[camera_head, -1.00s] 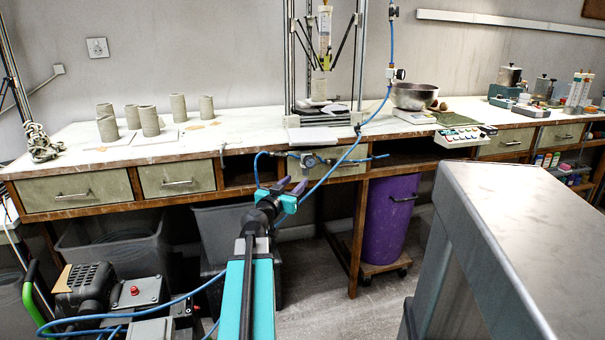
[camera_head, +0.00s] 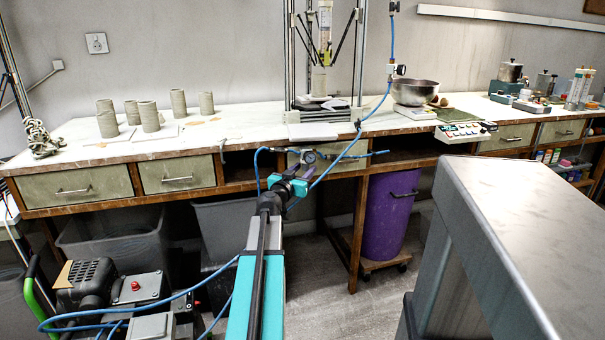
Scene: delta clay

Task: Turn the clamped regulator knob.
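The regulator, with a small round gauge (camera_head: 310,157), is mounted at the front edge of the workbench, before a drawer. Blue hoses run from both of its sides. Its knob cannot be made out; my gripper covers the area just below and left of the gauge. The two fingertips look spread apart. I see nothing held between them, and whether they touch the regulator cannot be told.
The workbench (camera_head: 240,125) carries grey clay cylinders (camera_head: 148,117), a delta printer (camera_head: 322,85) and a metal bowl (camera_head: 414,92). A purple bin (camera_head: 386,215) stands underneath. A grey cabinet (camera_head: 510,220) fills the right foreground. A compressor (camera_head: 95,285) sits lower left.

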